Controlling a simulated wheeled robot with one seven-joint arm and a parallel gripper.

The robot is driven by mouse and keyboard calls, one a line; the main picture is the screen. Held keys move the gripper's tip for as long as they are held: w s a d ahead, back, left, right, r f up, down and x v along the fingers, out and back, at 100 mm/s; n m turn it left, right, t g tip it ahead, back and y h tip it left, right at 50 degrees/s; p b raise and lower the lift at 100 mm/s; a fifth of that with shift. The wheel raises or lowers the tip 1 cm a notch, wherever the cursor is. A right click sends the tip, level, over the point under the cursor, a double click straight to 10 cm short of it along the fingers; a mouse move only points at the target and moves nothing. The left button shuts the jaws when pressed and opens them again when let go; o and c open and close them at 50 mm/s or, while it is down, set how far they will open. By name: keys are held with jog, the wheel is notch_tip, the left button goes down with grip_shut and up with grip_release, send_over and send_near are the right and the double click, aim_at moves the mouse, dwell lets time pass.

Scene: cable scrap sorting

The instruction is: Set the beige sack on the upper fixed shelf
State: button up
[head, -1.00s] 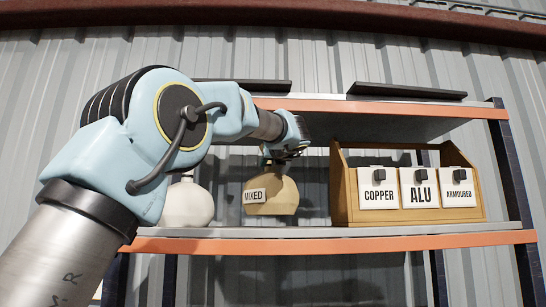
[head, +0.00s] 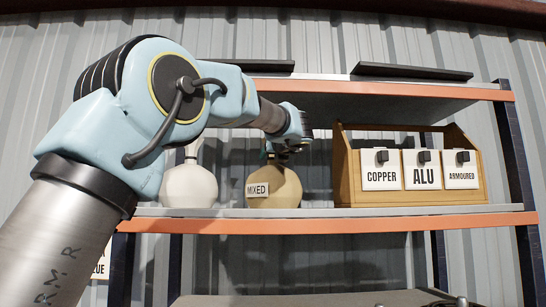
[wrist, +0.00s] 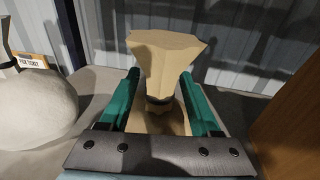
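The beige sack (head: 278,192), tagged MIXED, stands upright on the orange-edged shelf (head: 400,222), between a white sack and a wooden box. Its base appears to rest on the shelf surface. My gripper (head: 284,148) is at the top of the sack, at its neck. In the wrist view, the green fingers of my gripper (wrist: 159,100) stand on either side of the beige sack's tied neck (wrist: 158,84), with gaps seen between the fingers and the neck. The gathered top flares above the dark tie. The lower body is mostly hidden there.
The white sack (head: 188,186) stands close on the left, with a tag in the wrist view. The wooden box (head: 342,170) with COPPER, ALU and ARMOURED labels stands on the right. Another orange-edged shelf (head: 400,91) is overhead. The corrugated wall (head: 50,100) is behind.

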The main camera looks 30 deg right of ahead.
jog(key=shift+s+r, duration=0.1)
jog(key=b+v, duration=0.3)
jog(key=v, duration=0.9)
jog(key=shift+b, duration=0.35)
